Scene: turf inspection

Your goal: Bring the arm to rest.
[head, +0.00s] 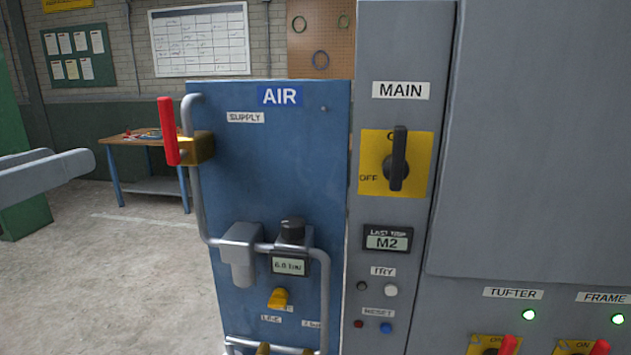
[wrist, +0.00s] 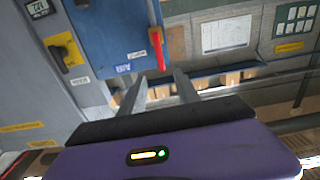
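My gripper (wrist: 159,78) shows in the wrist view with its two grey fingers spread apart and nothing between them. In the head view, the two grey fingers of my gripper (head: 72,157) reach in from the left edge, in front of the green surface and the floor. They look apart from the blue AIR panel (head: 270,180). The red supply handle (head: 168,130) stands upright on its yellow valve body. It also shows in the wrist view (wrist: 157,48), beyond the fingertips. The rest of my arm is outside the head view.
The grey MAIN cabinet (head: 400,30) has a black rotary switch (head: 398,158) set upright. Green lamps glow by TUFTER (head: 529,314) and FRAME (head: 617,318). A wooden-topped table (head: 120,138) stands behind at left. The floor (head: 110,270) at left is clear.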

